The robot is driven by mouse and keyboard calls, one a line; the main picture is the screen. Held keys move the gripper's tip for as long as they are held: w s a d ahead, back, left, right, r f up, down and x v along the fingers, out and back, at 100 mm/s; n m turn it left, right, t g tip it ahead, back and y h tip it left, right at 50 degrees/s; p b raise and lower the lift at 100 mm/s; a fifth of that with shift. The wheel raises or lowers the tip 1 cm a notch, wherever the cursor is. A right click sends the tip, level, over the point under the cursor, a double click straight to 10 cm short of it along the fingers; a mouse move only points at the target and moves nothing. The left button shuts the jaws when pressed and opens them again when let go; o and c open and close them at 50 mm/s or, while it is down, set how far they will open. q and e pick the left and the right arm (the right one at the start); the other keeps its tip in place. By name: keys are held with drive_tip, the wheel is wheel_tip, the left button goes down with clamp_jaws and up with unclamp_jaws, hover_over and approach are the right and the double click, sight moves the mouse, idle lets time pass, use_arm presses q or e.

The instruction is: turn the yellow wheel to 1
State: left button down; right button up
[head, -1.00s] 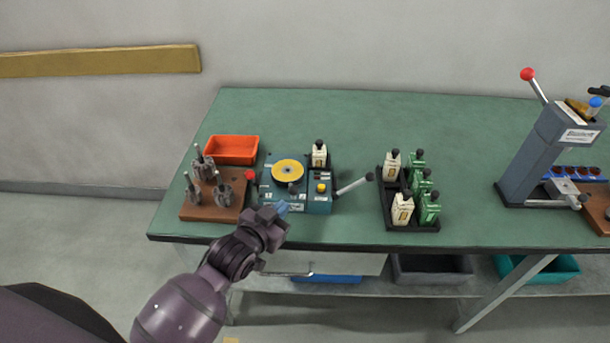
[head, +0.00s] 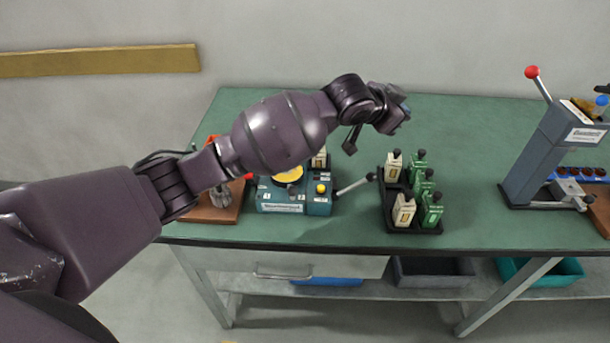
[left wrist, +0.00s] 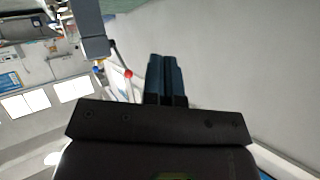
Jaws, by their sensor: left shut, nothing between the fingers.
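The yellow wheel (head: 290,177) sits on top of the blue winding machine (head: 283,208). My left arm crosses in front of it, so only its near part shows, and I cannot tell which number it is turned to. My left gripper (head: 402,97) is raised above the bench, right of the machine and away from the wheel. In the left wrist view its two blue fingers (left wrist: 166,78) are together with nothing between them. My right gripper is in neither view.
A lever (head: 353,186) sticks out right of the machine. A wooden base (head: 215,213) with metal parts is at left, partly hidden.

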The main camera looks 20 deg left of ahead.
use_arm(q)
drive_tip(key=s+a+f+n+g+y, duration=0.1)
drive_tip(key=s+a+n+g+y, duration=0.1)
drive_tip(key=a+g+y, duration=0.2)
drive_tip(key=s+a+f+n+g+y, duration=0.2)
drive_tip(key=a+g+y, duration=0.3)
drive_tip(key=a+g, duration=0.3)
drive_tip(key=shift+s+a+g, duration=0.4)
drive_tip(key=shift+s+a, duration=0.2)
drive_tip(key=shift+s, duration=0.25)
